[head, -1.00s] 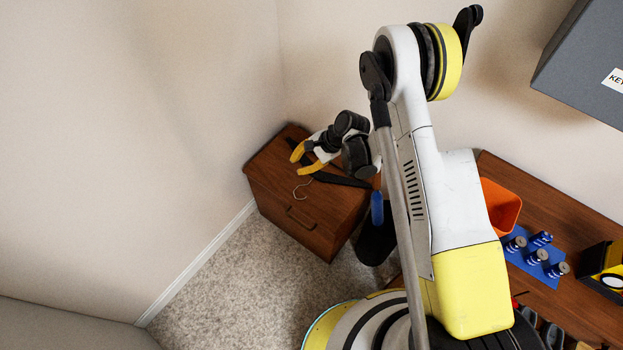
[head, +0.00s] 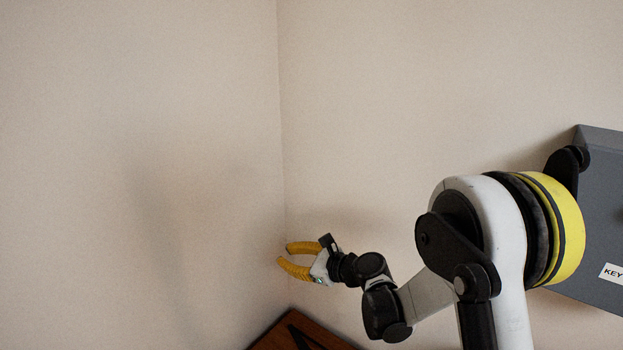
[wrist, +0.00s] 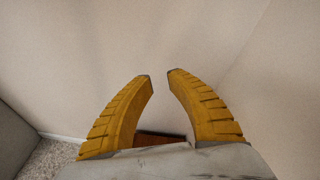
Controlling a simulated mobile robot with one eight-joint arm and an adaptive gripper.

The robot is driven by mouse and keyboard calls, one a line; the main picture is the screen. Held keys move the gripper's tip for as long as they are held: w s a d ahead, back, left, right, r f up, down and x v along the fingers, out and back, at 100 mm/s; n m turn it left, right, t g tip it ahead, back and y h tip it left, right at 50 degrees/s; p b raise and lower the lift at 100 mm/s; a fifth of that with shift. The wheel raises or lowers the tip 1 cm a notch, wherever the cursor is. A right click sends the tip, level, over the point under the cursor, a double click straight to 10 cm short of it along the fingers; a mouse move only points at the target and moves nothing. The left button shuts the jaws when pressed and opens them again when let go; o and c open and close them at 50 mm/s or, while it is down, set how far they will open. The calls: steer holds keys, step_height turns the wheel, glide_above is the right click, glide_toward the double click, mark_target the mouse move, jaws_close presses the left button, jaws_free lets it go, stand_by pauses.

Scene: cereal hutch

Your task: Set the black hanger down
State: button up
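My gripper (head: 283,255) is raised in front of the wall corner, above the brown wooden cabinet. In the wrist view its yellow fingers (wrist: 160,75) are apart with nothing between them. Part of a black strip, which looks like the black hanger (head: 299,338), lies on the cabinet top at the bottom of the head view. The rest of it is cut off by the frame. My gripper is well above it and not touching it.
The wooden cabinet (head: 273,338) stands in the corner, mostly out of frame. A grey box (head: 600,225) with a "KEY" label is on the wall at right. Plain walls surround my gripper. Carpet (wrist: 45,152) shows at lower left in the wrist view.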

steer(key=w+d+r+m+t+h, duration=0.1)
steer(key=d+r+m+t+h, duration=0.1)
steer(key=d+r+m+t, duration=0.45)
steer(key=w+d+r+m+t+h, duration=0.1)
steer(key=d+r+m, duration=0.3)
steer(key=r+m, duration=0.65)
steer(key=s+d+r+m+t+h, duration=0.1)
steer(key=s+d+r+m+h, duration=0.3)
steer(key=d+m, duration=0.3)
steer(key=s+d+r+m+h, duration=0.2)
steer(key=d+r+m+h, duration=0.1)
steer(key=d+m+h, duration=0.3)
steer(key=s+d+f+m+g+h, duration=0.1)
steer(key=s+d+f+m+g, duration=0.25)
steer(key=s+m, duration=0.35)
steer(key=s+d+f+m+g, duration=0.2)
steer(key=s+d+f+m, duration=0.15)
steer(key=s+m, duration=0.3)
steer(key=s+a+f+m+g+y, duration=0.1)
steer(key=s+a+f+m+g, duration=0.1)
steer(key=s, duration=0.5)
steer(key=s+a+f+m+g+y, duration=0.1)
steer(key=s+a+f+m+g, duration=0.1)
steer(key=s+f+m, duration=0.3)
step_height(320, 180, down, 2)
steer(key=shift+s+a+f+g, duration=0.2)
steer(key=shift+s+a+g, duration=0.2)
steer(key=shift+s+a, duration=0.55)
steer(key=shift+s+d, duration=0.25)
steer(key=shift+d, duration=0.05)
